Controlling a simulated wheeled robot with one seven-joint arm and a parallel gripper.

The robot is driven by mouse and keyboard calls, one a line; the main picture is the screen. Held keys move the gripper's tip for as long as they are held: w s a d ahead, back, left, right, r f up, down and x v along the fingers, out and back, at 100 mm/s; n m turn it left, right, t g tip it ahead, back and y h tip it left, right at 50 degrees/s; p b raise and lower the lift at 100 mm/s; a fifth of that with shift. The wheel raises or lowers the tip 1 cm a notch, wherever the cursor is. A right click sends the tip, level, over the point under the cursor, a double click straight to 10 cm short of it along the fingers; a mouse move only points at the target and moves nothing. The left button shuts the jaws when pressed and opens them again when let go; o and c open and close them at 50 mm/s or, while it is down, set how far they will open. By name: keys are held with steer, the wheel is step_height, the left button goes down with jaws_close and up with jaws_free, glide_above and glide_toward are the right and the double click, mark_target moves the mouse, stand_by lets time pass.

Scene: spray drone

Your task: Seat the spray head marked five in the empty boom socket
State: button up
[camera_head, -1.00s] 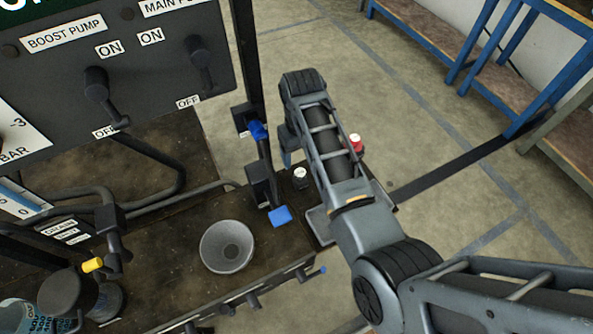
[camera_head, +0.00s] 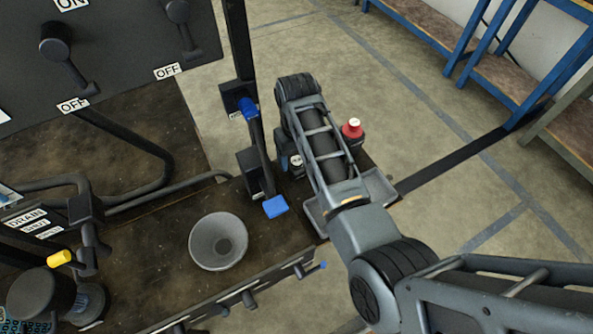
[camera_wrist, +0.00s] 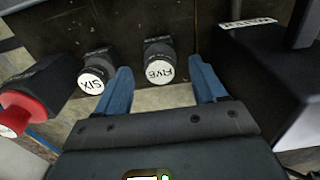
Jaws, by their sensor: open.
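In the wrist view, the spray head marked FIVE (camera_wrist: 160,70) is a dark cylinder with a white lettered cap. It stands on the dark bench between the blue fingers of my gripper (camera_wrist: 160,78), which are open with gaps on both sides. A similar head marked SIX (camera_wrist: 94,77) stands just outside the left finger. In the head view, a white-capped head (camera_head: 296,161) shows beside my arm; my gripper is mostly hidden behind the arm there. A boom bar (camera_head: 235,293) with several dark fittings runs along the bench front; I cannot tell which socket is empty.
A grey funnel (camera_head: 218,242) and a blue-handled valve (camera_head: 275,206) are left of my arm. A dark box (camera_wrist: 265,75) stands close to the right finger.

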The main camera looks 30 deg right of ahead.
mark_target(297, 160)
steer(key=shift+f+b, duration=0.35)
steer(key=shift+f, duration=0.75)
steer(key=shift+p, duration=0.65)
steer(key=shift+c, duration=0.3)
jaws_close()
stand_by(0.6)
steer(key=shift+r, duration=0.2)
steer(key=shift+r+p, duration=2.85)
steer(key=shift+p, duration=0.35)
